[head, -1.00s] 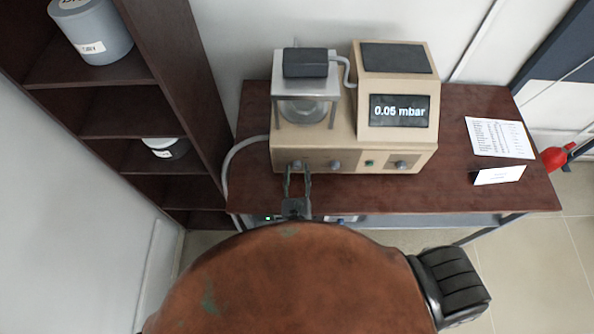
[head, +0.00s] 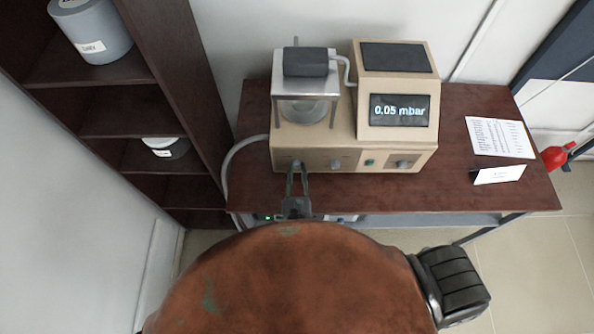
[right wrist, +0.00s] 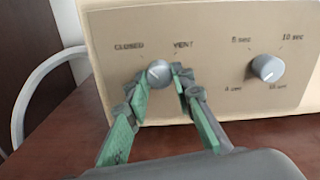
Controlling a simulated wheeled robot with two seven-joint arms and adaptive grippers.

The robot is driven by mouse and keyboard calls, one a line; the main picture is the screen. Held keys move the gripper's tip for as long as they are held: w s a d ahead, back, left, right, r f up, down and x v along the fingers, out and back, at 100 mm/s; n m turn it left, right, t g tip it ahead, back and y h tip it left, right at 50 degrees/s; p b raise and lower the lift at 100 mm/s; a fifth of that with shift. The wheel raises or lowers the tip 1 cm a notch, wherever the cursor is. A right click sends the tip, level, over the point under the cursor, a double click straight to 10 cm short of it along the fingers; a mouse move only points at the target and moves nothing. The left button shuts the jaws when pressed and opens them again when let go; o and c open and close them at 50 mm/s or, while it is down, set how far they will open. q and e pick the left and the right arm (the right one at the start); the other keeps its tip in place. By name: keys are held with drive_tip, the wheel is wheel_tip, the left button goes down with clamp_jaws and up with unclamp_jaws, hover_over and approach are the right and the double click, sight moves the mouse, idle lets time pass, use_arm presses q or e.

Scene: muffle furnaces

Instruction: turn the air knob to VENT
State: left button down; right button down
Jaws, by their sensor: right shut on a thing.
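The air knob (right wrist: 158,73) is a small round grey knob on the left of the tan machine's front panel. In the right wrist view, the CLOSED label is at its upper left and the VENT label at its upper right. A pale mark on the knob seems to face the upper left, toward CLOSED, but it is small. My right gripper (right wrist: 160,80) has its green fingertips on either side of the knob and is shut on it. In the head view the right gripper (head: 297,168) reaches the panel from the front. My left gripper is not in view.
The tan machine (head: 350,155) stands on a dark brown table (head: 440,190), its display reading 0.05 mbar. A second knob (right wrist: 267,68) with seconds labels sits to the right. A brown shelf (head: 150,100) stands at left. A paper sheet (head: 500,137) and a card (head: 499,175) are at right.

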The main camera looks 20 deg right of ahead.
drive_tip(key=shift+f+m+b, duration=0.15)
drive_tip(key=shift+m+b, duration=0.95)
drive_tip(key=shift+b, duration=0.05)
drive_tip(key=m+b, duration=1.1)
drive_tip(key=shift+a+m, duration=0.15)
drive_tip(key=shift+m, duration=0.25)
drive_tip(key=shift+m+b, duration=1.6)
drive_tip(key=shift+m, duration=0.4)
drive_tip(key=shift+r, duration=0.2)
drive_tip(key=c, duration=1.7)
unclamp_jaws()
drive_tip(key=shift+o, duration=0.2)
drive_tip(key=v, duration=0.7)
drive_tip(key=shift+s, duration=0.25)
